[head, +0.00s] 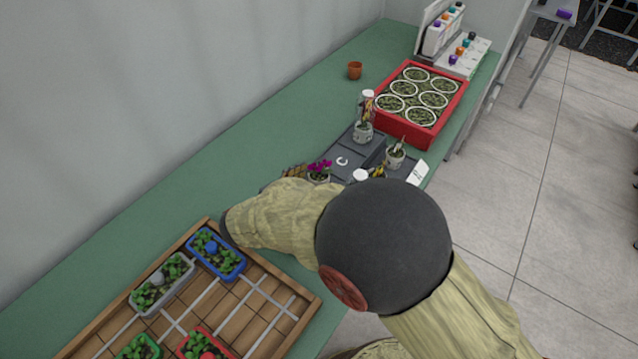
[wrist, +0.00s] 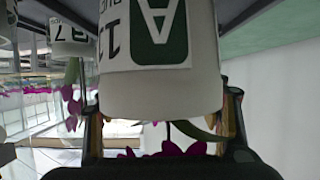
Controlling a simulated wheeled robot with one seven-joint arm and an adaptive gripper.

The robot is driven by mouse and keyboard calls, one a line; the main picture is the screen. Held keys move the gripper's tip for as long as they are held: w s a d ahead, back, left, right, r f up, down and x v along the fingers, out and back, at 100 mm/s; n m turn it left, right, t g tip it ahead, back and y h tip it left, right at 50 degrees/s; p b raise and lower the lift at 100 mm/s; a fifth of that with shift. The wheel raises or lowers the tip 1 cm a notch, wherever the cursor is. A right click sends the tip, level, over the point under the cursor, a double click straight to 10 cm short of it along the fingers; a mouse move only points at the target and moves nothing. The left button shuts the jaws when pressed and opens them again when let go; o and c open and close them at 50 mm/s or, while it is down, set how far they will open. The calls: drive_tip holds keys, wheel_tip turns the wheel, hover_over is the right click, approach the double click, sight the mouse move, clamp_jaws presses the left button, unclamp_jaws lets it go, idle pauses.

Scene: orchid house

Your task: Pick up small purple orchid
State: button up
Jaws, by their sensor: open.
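The small purple orchid (head: 319,168) stands in a pale pot at the near left of the grey tray (head: 340,162), partly behind my arm. In the wrist view, which looks upside down, a white pot (wrist: 160,75) with a green and white label fills the middle. Dark magenta petals (wrist: 168,150) show beyond its rim. My gripper (wrist: 163,112) is open, with one finger on each side of this pot. Whether the fingers touch it I cannot tell. In the head view my arm hides most of the gripper.
Other potted plants (head: 395,157) and a pot with a clear capped tube (head: 363,131) stand close by. A red crate (head: 403,127) is behind, a wooden tray (head: 300,318) in front. Another labelled pot (wrist: 72,45) is left in the wrist view.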

drive_tip(key=shift+w+d, duration=0.15)
drive_tip(key=shift+w, duration=0.05)
drive_tip(key=shift+c, duration=0.2)
drive_tip(key=shift+c, duration=1.1)
drive_tip(key=c, duration=1.1)
